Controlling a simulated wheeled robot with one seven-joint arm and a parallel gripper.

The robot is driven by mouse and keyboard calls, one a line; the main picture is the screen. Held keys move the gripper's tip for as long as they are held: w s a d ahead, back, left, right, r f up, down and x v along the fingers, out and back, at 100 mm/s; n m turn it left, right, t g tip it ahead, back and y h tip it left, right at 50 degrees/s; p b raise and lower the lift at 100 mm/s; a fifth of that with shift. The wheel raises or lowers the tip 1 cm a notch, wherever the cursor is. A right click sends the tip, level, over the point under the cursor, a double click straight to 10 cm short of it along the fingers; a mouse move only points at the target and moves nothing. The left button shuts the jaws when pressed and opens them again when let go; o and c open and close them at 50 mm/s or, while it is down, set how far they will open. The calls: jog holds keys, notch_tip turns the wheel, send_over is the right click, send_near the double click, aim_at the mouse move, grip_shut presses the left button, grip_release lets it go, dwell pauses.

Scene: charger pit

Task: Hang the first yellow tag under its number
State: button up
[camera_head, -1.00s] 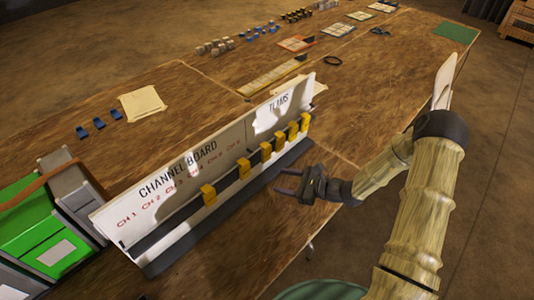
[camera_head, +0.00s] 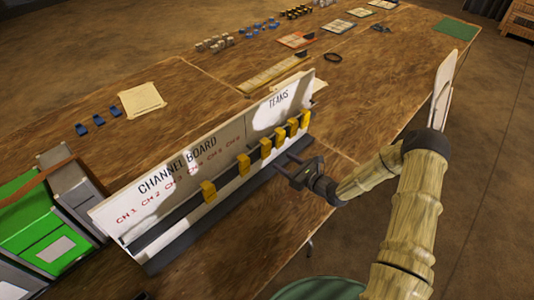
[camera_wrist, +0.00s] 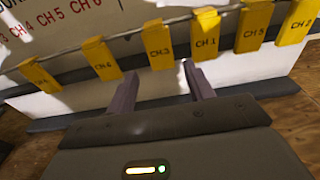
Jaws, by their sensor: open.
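The white channel board (camera_head: 150,209) stands on the table, with red labels CH 1 to CH 6 on its left part and TEAMS on its right. Several yellow tags hang along its rail. In the wrist view they include CH 4 (camera_wrist: 101,60), CH 3 (camera_wrist: 158,45), CH 1 (camera_wrist: 205,35), CH 5 (camera_wrist: 252,25) and CH 2 (camera_wrist: 293,25); the leftmost tag (camera_wrist: 38,75) is hard to read. My gripper (camera_head: 282,163) is open and empty, close in front of the board. In the wrist view its fingertips (camera_wrist: 159,79) sit below the CH 3 and CH 1 tags, apart from them.
A green and grey case (camera_head: 42,232) stands against the board's left end. Blue clips (camera_head: 98,121) and a paper sheet (camera_head: 142,100) lie behind the board. Small goods and cards lie farther back. The table right of the board is mostly clear.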

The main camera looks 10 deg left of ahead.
aim_at(268, 149)
jog(key=b+x, duration=0.2)
jog(key=x, duration=0.7)
jog(key=shift+w+f, duration=0.1)
jog(key=shift+c, duration=0.2)
jog(key=c, duration=0.7)
jog(key=shift+r+p, duration=0.5)
jog(key=shift+r, duration=0.5)
jog(key=f+p+v, duration=0.1)
jog(key=p+v, duration=0.2)
jog(key=v, duration=0.7)
